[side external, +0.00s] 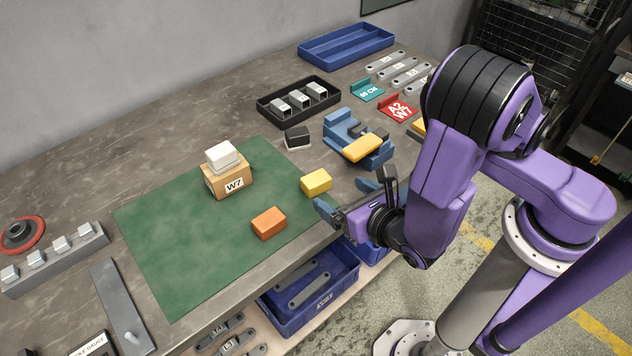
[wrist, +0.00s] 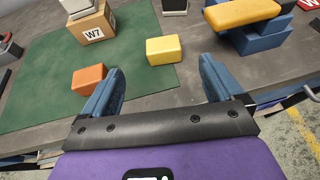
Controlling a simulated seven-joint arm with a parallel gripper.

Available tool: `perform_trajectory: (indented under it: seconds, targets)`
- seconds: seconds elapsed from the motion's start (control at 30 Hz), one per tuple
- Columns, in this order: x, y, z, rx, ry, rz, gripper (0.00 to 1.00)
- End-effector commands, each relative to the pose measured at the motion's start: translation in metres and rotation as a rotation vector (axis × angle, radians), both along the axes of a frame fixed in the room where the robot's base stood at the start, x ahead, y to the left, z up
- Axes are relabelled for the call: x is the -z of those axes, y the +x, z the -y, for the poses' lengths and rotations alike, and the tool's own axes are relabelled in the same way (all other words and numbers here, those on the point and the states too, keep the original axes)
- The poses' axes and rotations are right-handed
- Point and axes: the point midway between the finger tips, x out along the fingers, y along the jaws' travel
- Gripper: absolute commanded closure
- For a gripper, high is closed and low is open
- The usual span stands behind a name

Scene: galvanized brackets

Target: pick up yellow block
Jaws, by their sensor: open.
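The yellow block (side external: 316,181) lies on the right part of the green mat (side external: 180,262).
An orange block (side external: 269,223) lies on the mat; in the wrist view it is beside my left finger. A W7 box (side external: 228,180) carries a white block (side external: 221,156). A blue vise-like fixture (side external: 345,130) with a yellow top piece and a black block (side external: 297,136) stand behind.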

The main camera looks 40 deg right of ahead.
Motion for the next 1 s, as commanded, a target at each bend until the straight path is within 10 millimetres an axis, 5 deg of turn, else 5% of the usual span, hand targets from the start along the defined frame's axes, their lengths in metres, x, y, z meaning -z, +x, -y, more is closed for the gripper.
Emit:
perform_trajectory:
  seconds: [0.4, 1.0]
  targets:
    - [0.028, 0.066, 0.011, 0.006, 0.002, 0.000, 0.06]
    - [0.054, 0.118, 0.021, 0.004, 0.002, -0.001, 0.06]
